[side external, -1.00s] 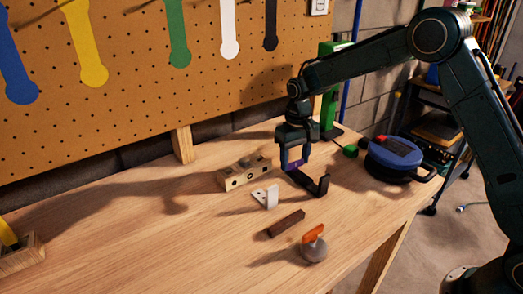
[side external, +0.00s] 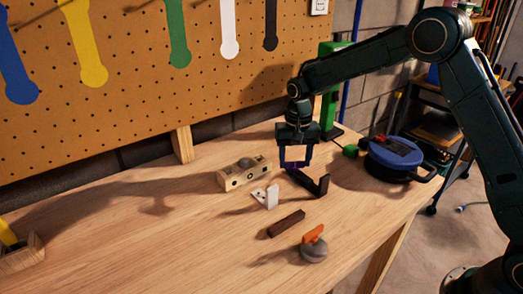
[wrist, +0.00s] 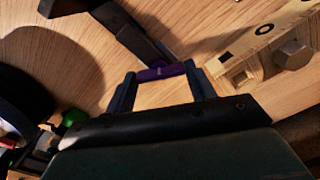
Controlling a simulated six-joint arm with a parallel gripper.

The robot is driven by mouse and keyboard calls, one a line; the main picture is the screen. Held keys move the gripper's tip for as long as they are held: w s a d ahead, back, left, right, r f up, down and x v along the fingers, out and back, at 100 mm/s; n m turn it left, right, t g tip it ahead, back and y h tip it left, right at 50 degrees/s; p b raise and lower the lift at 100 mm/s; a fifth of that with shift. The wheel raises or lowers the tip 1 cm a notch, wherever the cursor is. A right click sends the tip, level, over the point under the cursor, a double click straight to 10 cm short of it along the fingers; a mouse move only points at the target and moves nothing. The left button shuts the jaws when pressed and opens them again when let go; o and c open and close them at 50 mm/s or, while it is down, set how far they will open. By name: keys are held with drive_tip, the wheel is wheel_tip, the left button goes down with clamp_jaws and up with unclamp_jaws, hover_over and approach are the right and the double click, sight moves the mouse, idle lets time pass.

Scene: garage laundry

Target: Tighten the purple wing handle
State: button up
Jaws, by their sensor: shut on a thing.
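The purple wing handle (wrist: 160,73) lies between my two fingertips in the wrist view, with a finger at each end of it. In the side view only a little purple shows at the fingertips. My gripper (side external: 296,164) points down and is shut on the handle. The handle sits at the end of a black angled bracket (side external: 312,184) on the bench, which also shows in the wrist view (wrist: 135,32). The joint under the handle is hidden.
A wooden block with a metal knob (side external: 236,180) and a white bracket (side external: 271,196) stand left of the gripper. A dark bar (side external: 286,223) and an orange-handled grey knob (side external: 314,251) lie nearer. A blue round case (side external: 400,152) is at right. The bench's left middle is clear.

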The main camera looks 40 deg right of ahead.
sight(295, 162)
drive_tip(key=shift+r, duration=0.15)
drive_tip(key=o, duration=1)
wheel_tip(295, 162, up, 14)
drive_tip(key=shift+f, duration=0.15)
